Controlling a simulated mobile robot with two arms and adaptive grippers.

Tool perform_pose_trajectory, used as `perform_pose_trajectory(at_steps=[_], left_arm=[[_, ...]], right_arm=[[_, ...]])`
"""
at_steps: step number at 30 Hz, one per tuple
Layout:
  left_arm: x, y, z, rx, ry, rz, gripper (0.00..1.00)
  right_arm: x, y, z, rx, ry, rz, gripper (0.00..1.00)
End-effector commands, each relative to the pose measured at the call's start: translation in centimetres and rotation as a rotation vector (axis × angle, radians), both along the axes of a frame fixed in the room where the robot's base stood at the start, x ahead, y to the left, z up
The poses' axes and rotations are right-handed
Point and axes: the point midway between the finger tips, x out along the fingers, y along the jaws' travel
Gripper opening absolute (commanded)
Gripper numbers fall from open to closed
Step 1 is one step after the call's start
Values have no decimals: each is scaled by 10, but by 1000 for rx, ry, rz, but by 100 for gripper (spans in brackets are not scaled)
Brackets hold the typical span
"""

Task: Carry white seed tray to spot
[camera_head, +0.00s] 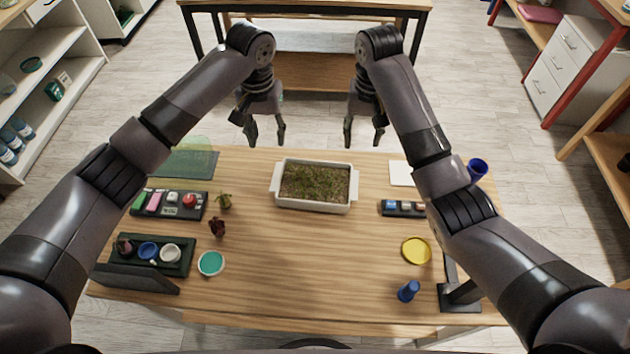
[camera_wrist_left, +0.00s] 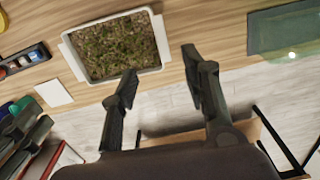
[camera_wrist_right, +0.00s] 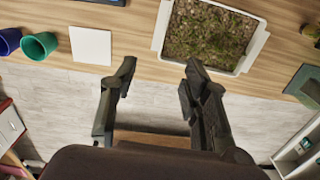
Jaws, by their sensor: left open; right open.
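The white seed tray (camera_head: 315,208), filled with green seedlings on soil, stands on the wooden table near its far edge, with a handle at each end. It also shows in the left wrist view (camera_wrist_left: 160,40) and the right wrist view (camera_wrist_right: 160,25). My left gripper (camera_head: 266,138) is open and empty beyond the table's far edge, past the tray's left part. My right gripper (camera_head: 363,140) is open and empty beyond the far edge, past the tray's right end. Neither touches the tray. A green mat (camera_head: 200,165) with a translucent green disc lies at the far left.
A black tray (camera_head: 190,212) of small items, a dark box (camera_head: 181,268) with cups, a teal dish (camera_head: 211,263) and small plants stand left. A white square (camera_head: 401,174), black holder (camera_head: 390,214), yellow dish (camera_head: 416,250) and blue object (camera_head: 408,291) are right. The table's middle is clear.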

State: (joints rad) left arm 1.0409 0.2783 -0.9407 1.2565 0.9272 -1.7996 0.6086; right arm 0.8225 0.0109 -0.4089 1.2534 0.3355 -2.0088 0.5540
Motion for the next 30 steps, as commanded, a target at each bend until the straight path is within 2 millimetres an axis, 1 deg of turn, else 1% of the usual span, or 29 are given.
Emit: perform_pose_trajectory(at_steps=[7, 11, 14, 30], left_arm=[[0, 0, -3, 1, 1, 0, 42], [-1, 0, -16, 1, 3, 0, 42], [-1, 1, -32, 2, 3, 0, 42], [-1, 0, -138, 2, 4, 1, 42]], right_arm=[[0, 0, -3, 1, 1, 0, 42], [-1, 0, -16, 0, 4, -2, 42], [-1, 0, -32, 1, 5, -1, 42], [-1, 0, -138, -1, 4, 0, 42]])
